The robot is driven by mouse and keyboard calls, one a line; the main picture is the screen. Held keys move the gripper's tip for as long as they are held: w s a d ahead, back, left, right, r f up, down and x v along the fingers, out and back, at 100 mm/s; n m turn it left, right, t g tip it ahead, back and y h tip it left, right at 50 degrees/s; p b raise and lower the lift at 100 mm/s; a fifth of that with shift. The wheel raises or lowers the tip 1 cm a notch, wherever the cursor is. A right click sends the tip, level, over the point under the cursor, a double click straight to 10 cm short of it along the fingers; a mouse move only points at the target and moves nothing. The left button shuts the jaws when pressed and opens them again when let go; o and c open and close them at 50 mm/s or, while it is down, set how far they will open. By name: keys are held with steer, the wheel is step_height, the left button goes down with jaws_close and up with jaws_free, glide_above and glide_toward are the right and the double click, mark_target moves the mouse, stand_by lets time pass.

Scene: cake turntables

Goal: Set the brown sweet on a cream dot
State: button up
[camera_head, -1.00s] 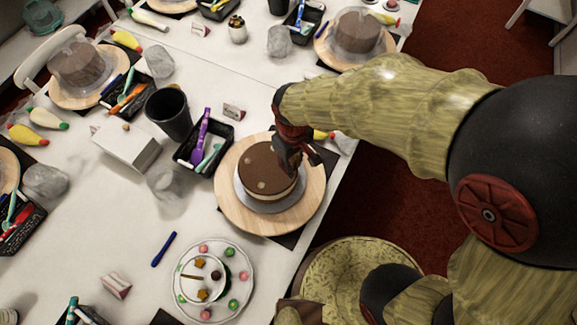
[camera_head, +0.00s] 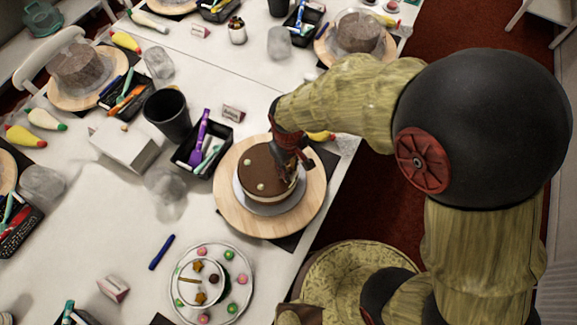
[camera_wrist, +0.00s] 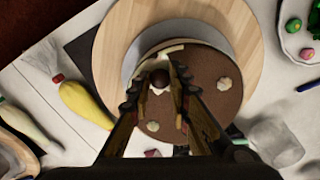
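The brown sweet (camera_wrist: 160,78) is a small dark ball on top of the round chocolate cake (camera_wrist: 208,66), near its edge. Pale cream shows around it, but the sweet hides what is directly beneath. My gripper (camera_wrist: 159,82) is open, with a fingertip on each side of the sweet and a gap visible. Two other cream dots are bare on the cake, one to the right (camera_wrist: 223,84) and one lower (camera_wrist: 152,127). In the head view, my gripper (camera_head: 298,166) is low over the right side of the cake (camera_head: 262,172), and the sweet there cannot be made out.
The cake is on a round wooden turntable (camera_head: 230,207). A plate of coloured sweets (camera_head: 240,262) lies in front, with another brown ball. A black tray of tools (camera_head: 184,158), a black cup (camera_head: 168,112) and a white box (camera_head: 125,148) stand left.

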steer(key=o, duration=0.5)
step_height(320, 180, up, 12)
steer(key=p, duration=0.3)
steer(key=d+r+m+t, duration=0.2)
steer(key=d+r+m, duration=0.2)
steer(key=d+r, duration=0.6)
steer(key=s+d+r+m+t, duration=0.1)
steer(key=s+d+r, duration=0.1)
steer(key=d+r, duration=0.1)
steer(key=s+d+r+m+t, duration=0.1)
steer(key=s+d+r+m, duration=0.1)
steer(key=d, duration=0.3)
steer(key=s+d+r+m+t, duration=0.1)
steer(key=s+d+r+m, duration=0.1)
steer(key=s+d+r, duration=0.1)
steer(key=shift+s+d+r+t, duration=0.15)
steer(key=shift+d, duration=0.3)
steer(key=shift+s+d+r+t, duration=0.15)
steer(key=shift+d, duration=0.25)
steer(key=shift+b, duration=0.3)
